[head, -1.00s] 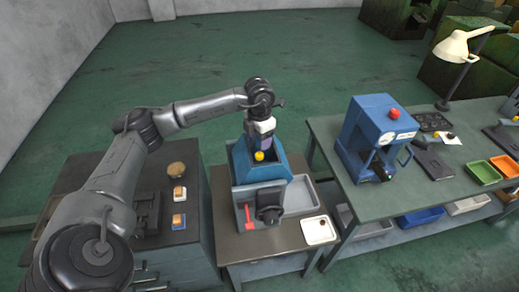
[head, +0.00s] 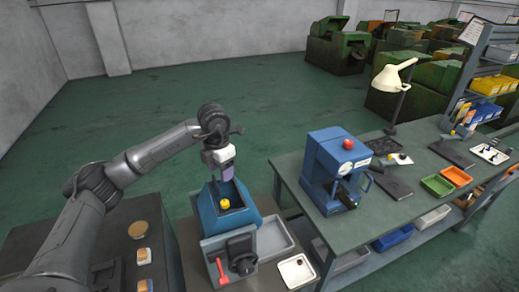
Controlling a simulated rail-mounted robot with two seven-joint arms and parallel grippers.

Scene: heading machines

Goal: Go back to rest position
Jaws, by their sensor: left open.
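My left gripper (head: 226,172) hangs above the open top of a blue machine (head: 215,211) in the head view, pointing down. Its jaws are open, and I see nothing held in it. A yellow round piece (head: 224,203) sits inside the blue machine's top opening, just below the gripper. My left arm reaches in from the lower left. My right gripper is not in the view.
A green-topped bench (head: 285,184) on the right carries a blue press (head: 334,165), a lamp (head: 391,78), and green (head: 437,185) and orange (head: 456,175) trays. A dark cabinet (head: 110,247) stands at the left. Open floor (head: 190,95) lies behind.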

